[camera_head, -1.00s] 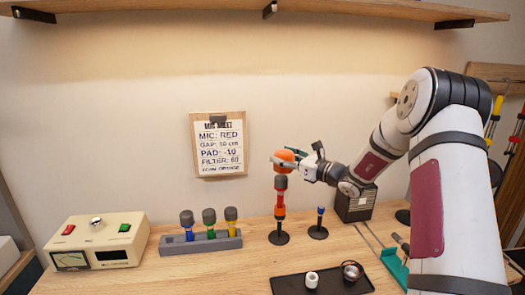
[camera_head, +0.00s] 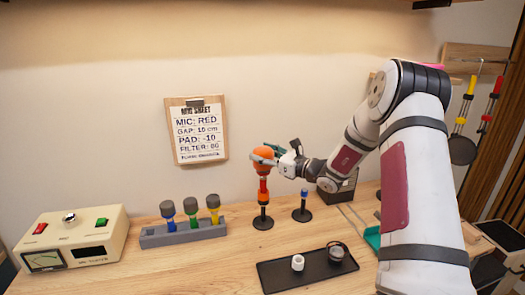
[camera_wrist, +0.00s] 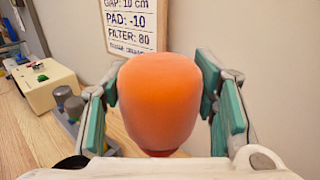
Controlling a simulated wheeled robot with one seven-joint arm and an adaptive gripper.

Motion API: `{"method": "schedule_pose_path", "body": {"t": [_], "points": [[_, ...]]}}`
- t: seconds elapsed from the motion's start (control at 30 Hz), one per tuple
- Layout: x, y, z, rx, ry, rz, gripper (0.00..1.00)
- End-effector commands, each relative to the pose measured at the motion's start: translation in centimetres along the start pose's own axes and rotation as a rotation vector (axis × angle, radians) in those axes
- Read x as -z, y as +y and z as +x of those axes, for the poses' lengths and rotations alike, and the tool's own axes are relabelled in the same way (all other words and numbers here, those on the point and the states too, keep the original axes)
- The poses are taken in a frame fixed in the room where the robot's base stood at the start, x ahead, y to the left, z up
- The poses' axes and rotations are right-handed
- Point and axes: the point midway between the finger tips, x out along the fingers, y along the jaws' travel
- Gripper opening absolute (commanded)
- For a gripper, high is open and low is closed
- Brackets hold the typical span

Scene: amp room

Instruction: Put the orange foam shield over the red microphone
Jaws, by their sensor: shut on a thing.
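The orange foam shield (camera_head: 266,164) sits over the top of the red microphone (camera_head: 263,187), whose grey head is now hidden. The microphone stands upright on a black round base on the bench. My gripper (camera_head: 264,156) is shut on the foam shield, with its fingers on either side. In the wrist view the shield (camera_wrist: 162,100) is upright between the green-padded fingers (camera_wrist: 160,88), and a bit of red shows just below it. How far the head goes into the foam is hidden.
A short stand with a blue post (camera_head: 303,205) is close to the right. A grey rack (camera_head: 185,235) with several coloured microphones is left of it. A black tray (camera_head: 280,272) lies in front, and a cream meter box (camera_head: 75,238) is far left. A note sheet (camera_head: 198,133) hangs behind.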

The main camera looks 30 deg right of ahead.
Motion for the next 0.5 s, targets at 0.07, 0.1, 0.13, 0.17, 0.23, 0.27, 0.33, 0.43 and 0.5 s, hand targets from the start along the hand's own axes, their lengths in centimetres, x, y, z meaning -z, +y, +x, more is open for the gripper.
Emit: {"method": "schedule_pose_path", "body": {"t": [0.07, 0.1, 0.13, 0.17, 0.23, 0.27, 0.33, 0.43, 0.5], "points": [[0.6, 0.0, 0.0, 0.001, 0.001, 0.002, 0.32], [0.9, 0.0, 0.0, 0.001, 0.001, 0.002, 0.32], [1.1, 0.0, 0.0, 0.001, 0.001, 0.003, 0.32], [1.3, 0.0, 0.0, 0.001, 0.001, 0.003, 0.32], [1.8, 0.0, 0.0, 0.001, 0.002, 0.002, 0.32], [1.9, 0.0, 0.0, 0.001, 0.002, 0.002, 0.32], [2.3, 0.0, 0.0, 0.001, 0.001, 0.002, 0.32], [2.6, 0.0, 0.0, 0.0, 0.001, 0.002, 0.32], [2.8, 0.0, 0.0, 0.0, 0.001, 0.002, 0.32]]}}
